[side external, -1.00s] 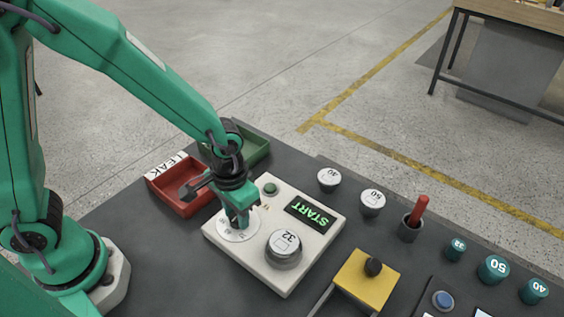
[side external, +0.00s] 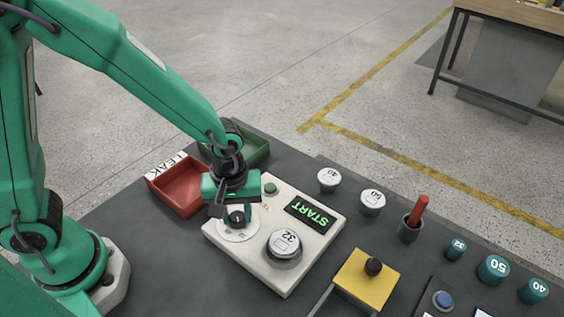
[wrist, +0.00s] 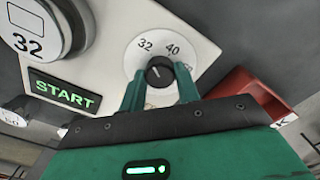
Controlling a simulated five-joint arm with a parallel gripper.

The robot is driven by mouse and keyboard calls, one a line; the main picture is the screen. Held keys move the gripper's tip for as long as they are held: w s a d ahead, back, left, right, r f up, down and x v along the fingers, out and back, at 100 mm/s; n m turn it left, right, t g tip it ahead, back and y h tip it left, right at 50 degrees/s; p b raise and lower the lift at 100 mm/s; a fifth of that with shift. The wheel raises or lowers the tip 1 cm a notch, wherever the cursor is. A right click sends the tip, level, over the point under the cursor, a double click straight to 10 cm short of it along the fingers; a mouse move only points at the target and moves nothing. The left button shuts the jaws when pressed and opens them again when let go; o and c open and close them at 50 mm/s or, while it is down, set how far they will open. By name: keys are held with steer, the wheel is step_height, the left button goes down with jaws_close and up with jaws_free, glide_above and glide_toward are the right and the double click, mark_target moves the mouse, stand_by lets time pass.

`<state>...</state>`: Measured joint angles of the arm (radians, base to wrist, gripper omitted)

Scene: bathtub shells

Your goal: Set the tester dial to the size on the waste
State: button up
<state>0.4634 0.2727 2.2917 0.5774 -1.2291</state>
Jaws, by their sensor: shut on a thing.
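The tester (side external: 278,276) is a pale box with a lit green START display (side external: 310,212). A waste (side external: 284,246) marked 32 sits on it; it also shows in the wrist view (wrist: 30,30). The round white dial plate (side external: 231,233) carries a black knob (wrist: 159,72). In the wrist view the numbers 32 and 40 are readable beside the knob; others are partly hidden by the fingers. A pale mark on the knob points up toward the scale, but its exact number is unclear. My gripper (side external: 238,215) is shut on the knob, one finger each side.
A red tray (side external: 180,188) labelled LEAK and a green tray (side external: 254,150) lie behind the tester. White-topped wastes (side external: 329,180), a red-handled tool in a cup (side external: 410,228), teal pieces (side external: 493,269) and a yellow stand (side external: 366,279) are to the right.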

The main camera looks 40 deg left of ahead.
mark_target(236, 216)
steer(key=shift+r+n, duration=0.1)
steer(key=shift+n, duration=0.3)
steer(key=o, duration=1)
steer(key=shift+r, duration=3.9)
